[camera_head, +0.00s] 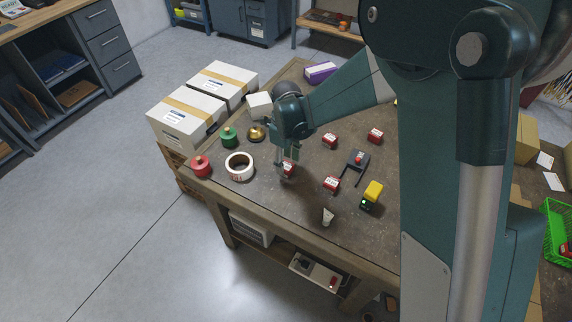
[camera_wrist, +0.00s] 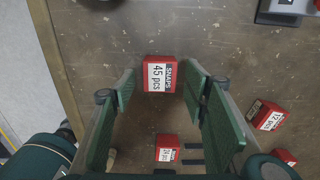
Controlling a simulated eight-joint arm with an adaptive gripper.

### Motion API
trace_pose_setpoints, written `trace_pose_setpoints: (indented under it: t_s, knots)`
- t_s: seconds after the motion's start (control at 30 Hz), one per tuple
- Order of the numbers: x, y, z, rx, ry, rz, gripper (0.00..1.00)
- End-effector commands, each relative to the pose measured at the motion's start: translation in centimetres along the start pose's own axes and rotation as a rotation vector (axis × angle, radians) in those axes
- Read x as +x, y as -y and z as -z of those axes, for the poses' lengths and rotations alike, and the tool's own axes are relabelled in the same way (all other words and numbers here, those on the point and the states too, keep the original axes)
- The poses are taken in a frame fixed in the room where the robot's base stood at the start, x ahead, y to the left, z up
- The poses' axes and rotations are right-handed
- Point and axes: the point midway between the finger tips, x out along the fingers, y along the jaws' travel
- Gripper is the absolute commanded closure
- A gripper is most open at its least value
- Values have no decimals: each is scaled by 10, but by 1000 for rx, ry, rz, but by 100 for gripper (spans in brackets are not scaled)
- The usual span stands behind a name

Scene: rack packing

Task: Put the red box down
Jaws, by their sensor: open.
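A red box (camera_wrist: 160,75) with a white label reading "45 pcs" sits between my fingertips in the wrist view, and it appears to rest on the brown tabletop. It also shows under my gripper in the head view (camera_head: 288,170). My gripper (camera_wrist: 160,88) is open, with a narrow gap between each green finger and the box sides. In the head view my gripper (camera_head: 289,158) points down over the box and partly hides it.
Other red boxes stand nearby (camera_head: 330,141), (camera_head: 375,136), (camera_head: 331,184). A white tape roll (camera_head: 239,167), green weight (camera_head: 229,138) and red weight (camera_head: 201,166) are to the left. A black stand (camera_head: 355,165) and yellow device (camera_head: 373,190) are to the right.

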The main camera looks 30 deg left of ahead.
Motion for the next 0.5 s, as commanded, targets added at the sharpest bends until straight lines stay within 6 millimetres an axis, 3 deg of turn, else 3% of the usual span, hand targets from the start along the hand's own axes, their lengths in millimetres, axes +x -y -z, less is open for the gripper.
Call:
trace_pose_setpoints:
  t_s: [0.3, 0.5]
  knots:
    - [-53, 0, 0, 0, 0, 0, 55]
    - [-78, 0, 0, 0, 0, 0, 55]
